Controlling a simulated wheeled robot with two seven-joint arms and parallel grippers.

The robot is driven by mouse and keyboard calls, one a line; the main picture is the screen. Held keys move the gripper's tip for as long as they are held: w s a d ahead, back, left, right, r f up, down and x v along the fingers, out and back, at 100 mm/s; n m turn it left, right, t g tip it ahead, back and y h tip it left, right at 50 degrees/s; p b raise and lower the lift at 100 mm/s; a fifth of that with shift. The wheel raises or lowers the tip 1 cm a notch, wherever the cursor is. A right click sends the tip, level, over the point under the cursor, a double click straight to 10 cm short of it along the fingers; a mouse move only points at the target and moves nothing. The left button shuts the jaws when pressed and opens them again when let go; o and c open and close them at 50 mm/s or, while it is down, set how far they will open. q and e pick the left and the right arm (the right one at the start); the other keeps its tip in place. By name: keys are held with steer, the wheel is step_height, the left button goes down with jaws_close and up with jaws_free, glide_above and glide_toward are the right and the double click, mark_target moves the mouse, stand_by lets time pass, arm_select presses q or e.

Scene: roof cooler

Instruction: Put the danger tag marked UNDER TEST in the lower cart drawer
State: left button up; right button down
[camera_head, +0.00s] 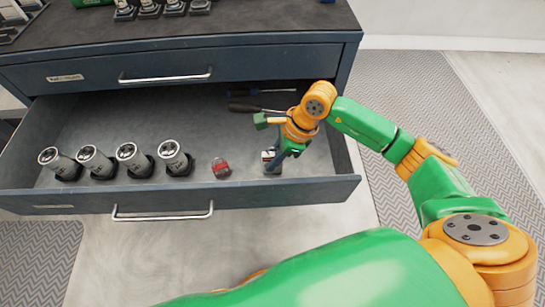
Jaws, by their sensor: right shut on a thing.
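The lower cart drawer (320,190) is pulled open in the head view. My right gripper (271,160) reaches down inside it near the right end, shut on a small white and red thing. This may be the danger tag (267,155), but the fingers cover most of it and I cannot read any marking. Whether it touches the drawer floor I cannot tell. A small red item (221,168) lies on the drawer floor left of my right gripper; its lettering is too small to read. My left gripper is not in view.
Several grey cylinders (131,158) stand tilted in black holders in the drawer's left half. Dark-handled tools (250,107) lie at its back right. The upper drawer (250,63) is closed above. The drawer's middle floor is mostly clear. More items stand on the cart top (240,20).

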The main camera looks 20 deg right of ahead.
steer(key=shift+f, duration=0.15)
steer(key=c, duration=0.8)
jaws_free()
steer(key=shift+r, duration=0.45)
steer(key=p+v, duration=0.1)
steer(key=v, duration=1)
steer(key=shift+s+d+r, duration=0.1)
steer(key=shift+d+r, duration=0.1)
steer(key=shift+d, duration=0.05)
